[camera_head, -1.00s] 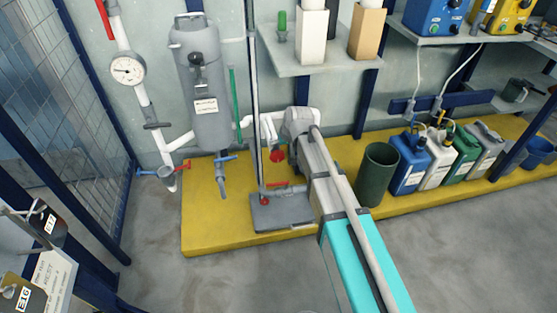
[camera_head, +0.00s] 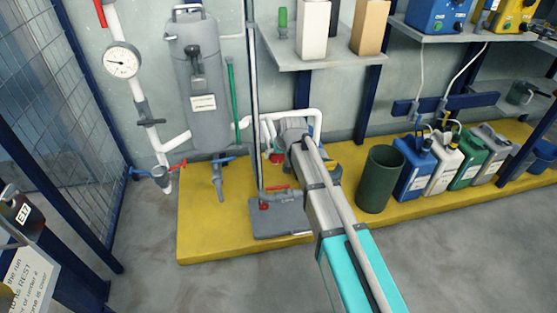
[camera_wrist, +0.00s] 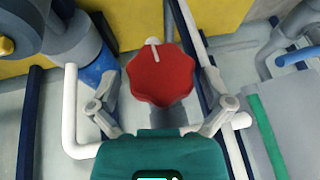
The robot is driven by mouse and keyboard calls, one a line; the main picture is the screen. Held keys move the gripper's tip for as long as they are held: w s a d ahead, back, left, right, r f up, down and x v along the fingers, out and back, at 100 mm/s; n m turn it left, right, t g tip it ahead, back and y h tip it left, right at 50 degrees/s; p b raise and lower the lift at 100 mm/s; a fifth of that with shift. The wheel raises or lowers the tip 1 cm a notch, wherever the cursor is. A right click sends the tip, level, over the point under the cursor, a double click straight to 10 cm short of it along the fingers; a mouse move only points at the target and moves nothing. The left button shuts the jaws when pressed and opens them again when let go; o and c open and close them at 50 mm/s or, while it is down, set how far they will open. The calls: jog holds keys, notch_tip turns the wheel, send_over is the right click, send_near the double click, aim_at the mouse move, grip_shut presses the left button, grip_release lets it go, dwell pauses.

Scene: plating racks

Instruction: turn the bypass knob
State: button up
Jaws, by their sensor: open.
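The red, lobed bypass knob (camera_wrist: 160,78) with a white pointer mark faces the camera in the wrist view. My gripper (camera_wrist: 163,92) is open, with one finger on each side of the knob and visible gaps between; I see no contact. The pointer mark is near the top, tilted slightly left. In the head view, only a small red part of the knob (camera_head: 276,157) shows beside my wrist, which hides most of it. The fingers are hard to make out there.
A white pipe (camera_wrist: 69,120) runs left of my gripper. A grey tank (camera_head: 203,95) and a gauge (camera_head: 122,62) stand left in the head view. A dark green bin (camera_head: 380,180) stands right of my arm on the yellow plinth (camera_head: 215,240). A shelf (camera_head: 305,65) hangs above.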

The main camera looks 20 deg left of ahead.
jog(key=shift+f, duration=0.1)
dwell(0.3)
jog(key=c, duration=0.9)
jog(key=shift+c, duration=0.2)
jog(key=shift+w+d+f+y+b, duration=0.1)
jog(key=shift+y+b, duration=0.2)
jog(key=shift+y, duration=0.1)
jog(key=shift+d+f+m+g+y+b, duration=0.1)
jog(key=shift+m+g+y+b, duration=0.2)
jog(key=shift+g+y+b, duration=0.3)
jog(key=y+b, duration=0.1)
jog(key=g+y+b, duration=0.1)
jog(key=y, duration=0.1)
jog(key=shift+w+f+m+b, duration=0.1)
jog(key=shift+f+m+b, duration=0.1)
jog(key=shift+m+b, duration=0.15)
jog(key=g+y+b, duration=0.1)
jog(key=y+b, duration=0.1)
jog(key=b, duration=0.1)
jog(key=shift+f+m+y, duration=0.1)
jog(key=shift+m+y, duration=0.2)
jog(key=shift+m, duration=0.05)
jog(key=shift+r+m+g+y+b, duration=0.25)
jog(key=shift+g+y+b, duration=0.25)
jog(key=shift+y+b, duration=0.6)
